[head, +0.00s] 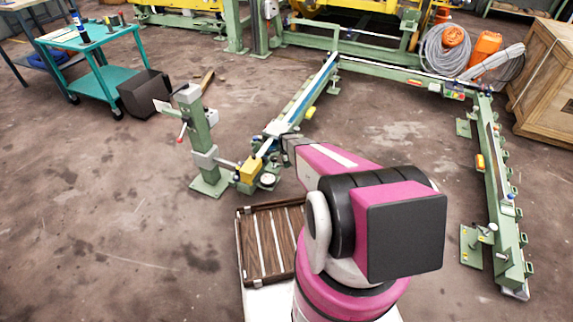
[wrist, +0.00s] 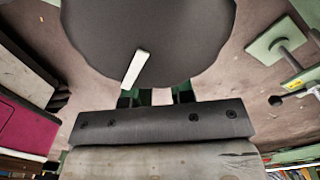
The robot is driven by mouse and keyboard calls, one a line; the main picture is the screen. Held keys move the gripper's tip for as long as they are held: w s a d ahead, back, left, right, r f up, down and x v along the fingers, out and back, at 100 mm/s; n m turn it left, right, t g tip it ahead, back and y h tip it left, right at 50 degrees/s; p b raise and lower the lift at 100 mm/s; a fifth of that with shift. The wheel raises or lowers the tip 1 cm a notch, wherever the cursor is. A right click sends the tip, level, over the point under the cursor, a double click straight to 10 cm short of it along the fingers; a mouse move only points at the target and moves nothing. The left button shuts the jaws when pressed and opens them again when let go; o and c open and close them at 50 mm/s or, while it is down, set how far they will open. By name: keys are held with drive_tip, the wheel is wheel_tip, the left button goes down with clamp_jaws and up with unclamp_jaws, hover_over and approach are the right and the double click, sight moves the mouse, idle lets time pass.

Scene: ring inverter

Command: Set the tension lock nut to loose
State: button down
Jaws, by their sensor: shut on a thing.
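A large dark grey round part (wrist: 150,35) with a white bar (wrist: 136,68) slanting on its face fills the top of the wrist view. It appears to be the tension lock nut, though no label on it is readable. My gripper (wrist: 157,97) is at its lower edge, and the fingertips are partly hidden there. It is shut on this part, as far as I can tell. In the head view, my wrist reaches the near end of the green rail (head: 305,100), beside a yellow block (head: 251,168). The fingers and the nut cannot be made out there.
A green post (head: 193,125) with a red-tipped lever stands left of my wrist. A second green rail (head: 497,180) runs along the right. A teal cart (head: 105,83) and a dark box (head: 145,95) are at the left, a wooden crate (head: 548,85) at the right. Floor between the rails is clear.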

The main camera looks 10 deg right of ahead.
drive_tip(key=shift+w, duration=0.1)
drive_tip(key=c, duration=1)
unclamp_jaws()
drive_tip(key=shift+r, duration=0.1)
wheel_tip(320, 180, up, 11)
drive_tip(key=shift+f, duration=0.15)
drive_tip(key=s+a+r+n, duration=0.1)
drive_tip(key=s+r+n, duration=0.5)
drive_tip(key=s+r, duration=0.2)
drive_tip(key=s+a+r+n, duration=0.1)
drive_tip(key=s+r+n, duration=0.4)
drive_tip(key=s+r, duration=0.4)
drive_tip(key=s+a+r+n, duration=0.1)
drive_tip(key=s+r+n, duration=0.5)
drive_tip(key=s+r, duration=0.3)
drive_tip(key=shift+s+a+r+n, duration=0.3)
drive_tip(key=shift+s+a, duration=0.1)
drive_tip(key=shift+s, duration=0.25)
